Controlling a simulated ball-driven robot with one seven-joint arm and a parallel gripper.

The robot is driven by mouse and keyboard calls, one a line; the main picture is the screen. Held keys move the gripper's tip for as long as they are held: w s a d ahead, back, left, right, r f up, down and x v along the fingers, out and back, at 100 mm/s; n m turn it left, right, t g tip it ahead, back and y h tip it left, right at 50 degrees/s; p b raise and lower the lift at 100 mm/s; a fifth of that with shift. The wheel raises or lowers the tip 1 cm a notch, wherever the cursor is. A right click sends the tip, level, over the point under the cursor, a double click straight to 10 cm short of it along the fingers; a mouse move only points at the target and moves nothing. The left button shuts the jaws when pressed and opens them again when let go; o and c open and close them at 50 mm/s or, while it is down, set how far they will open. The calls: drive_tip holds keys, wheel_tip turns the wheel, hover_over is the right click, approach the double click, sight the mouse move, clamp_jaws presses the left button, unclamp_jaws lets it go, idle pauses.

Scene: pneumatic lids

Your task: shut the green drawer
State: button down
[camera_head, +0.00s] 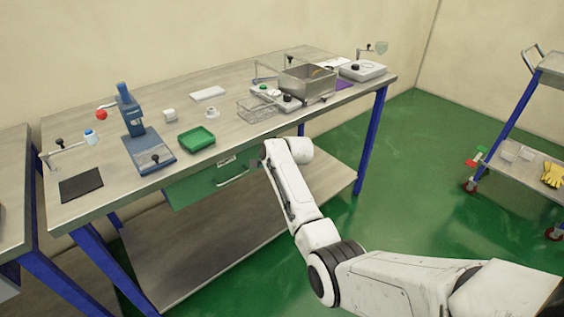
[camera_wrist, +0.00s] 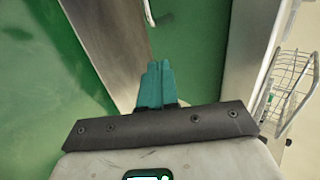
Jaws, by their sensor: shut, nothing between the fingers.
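The green drawer (camera_head: 200,187) hangs under the workbench top, with a pale bar handle (camera_head: 232,177) on its front. How far it stands out is hard to tell. In the wrist view its green front (camera_wrist: 195,45) lies ahead of the fingers, with part of the handle at the upper edge. My gripper (camera_wrist: 158,67) has its teal fingers together, with nothing between them. It is in front of the right part of the drawer, below the tabletop edge. I cannot tell whether the fingertips touch the front.
The workbench (camera_head: 240,130) carries a green tray (camera_head: 196,139), a blue press (camera_head: 148,150), a wire basket (camera_head: 256,108) and a metal box (camera_head: 308,84). A lower shelf (camera_head: 190,250) runs beneath the drawer. A cart (camera_head: 520,165) stands at the right, with open green floor between.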

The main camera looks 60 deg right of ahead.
drive_tip(key=v, duration=0.8)
drive_tip(key=shift+s+p, duration=0.4)
drive_tip(key=shift+a, duration=0.15)
drive_tip(key=s+a+f+n+g+y, duration=0.1)
drive_tip(key=s+a+f+n, duration=0.2)
drive_tip(key=a, duration=0.2)
drive_tip(key=s+a+f+n+g, duration=0.1)
drive_tip(key=s+a+f+n, duration=0.25)
drive_tip(key=a, duration=0.25)
drive_tip(key=s+a+f+n+g, duration=0.2)
drive_tip(key=s+a+n, duration=0.5)
drive_tip(key=s, duration=0.5)
drive_tip(key=s+a+f+n+g+y, duration=0.1)
drive_tip(key=s+a+f+n+g, duration=0.1)
drive_tip(key=s+a+n+g, duration=0.2)
drive_tip(key=s+a+n, duration=0.3)
drive_tip(key=s+a, duration=0.4)
drive_tip(key=s, duration=0.2)
drive_tip(key=shift+s, duration=0.25)
